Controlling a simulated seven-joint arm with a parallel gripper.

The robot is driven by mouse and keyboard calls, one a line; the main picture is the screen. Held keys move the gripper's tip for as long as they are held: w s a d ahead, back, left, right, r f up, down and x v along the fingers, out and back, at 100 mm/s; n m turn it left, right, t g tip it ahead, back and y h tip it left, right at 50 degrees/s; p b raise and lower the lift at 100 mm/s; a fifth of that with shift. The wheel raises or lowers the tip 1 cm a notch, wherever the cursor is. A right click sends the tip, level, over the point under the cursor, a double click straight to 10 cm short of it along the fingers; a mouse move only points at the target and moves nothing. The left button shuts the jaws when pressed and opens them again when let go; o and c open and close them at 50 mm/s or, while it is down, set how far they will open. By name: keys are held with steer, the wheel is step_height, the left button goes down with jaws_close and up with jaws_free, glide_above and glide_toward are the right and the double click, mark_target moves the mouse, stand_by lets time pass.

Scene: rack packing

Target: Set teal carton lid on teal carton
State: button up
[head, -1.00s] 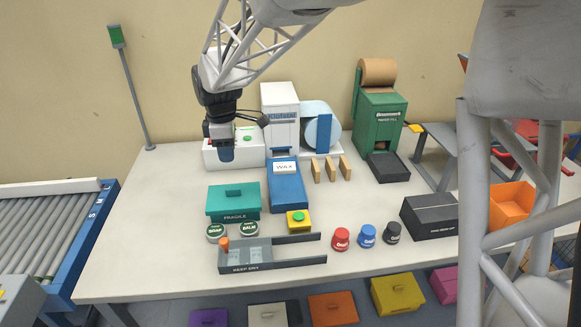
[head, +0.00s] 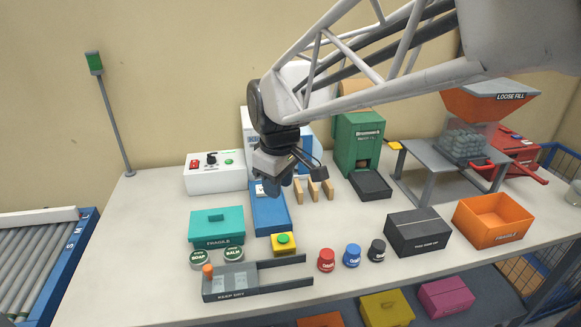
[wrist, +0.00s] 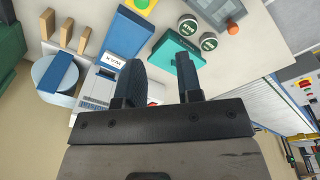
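The teal carton (head: 217,240) stands upright at the left middle of the table, with its FRAGILE label facing front. The teal carton lid (head: 216,220), a flat panel with a small raised handle, lies on top of it and looks about level. Whether it is fully seated is too small to tell. The teal lid also shows in the wrist view (wrist: 178,49), beyond the fingertips. My gripper (head: 280,180) hangs above the blue WAX unit, up and to the right of the carton. In the wrist view its two fingers (wrist: 160,75) are apart with nothing between them.
Soap and balm tins (head: 233,254), a grey KEEP DRY tray (head: 255,290) and a yellow block with a green button (head: 284,244) stand near the carton. The blue WAX unit (head: 270,212) is beside it. A black carton (head: 418,231) and orange carton (head: 492,220) stand right.

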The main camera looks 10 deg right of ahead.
steer(key=s+d+f+m, duration=0.1)
steer(key=s+d+m, duration=0.3)
steer(key=s, duration=0.5)
steer(key=s+d+f+m+t, duration=0.1)
steer(key=s+d+m, duration=0.4)
steer(key=s, duration=0.4)
steer(key=shift+s+d+f, duration=0.15)
steer(key=shift+s+d, duration=0.2)
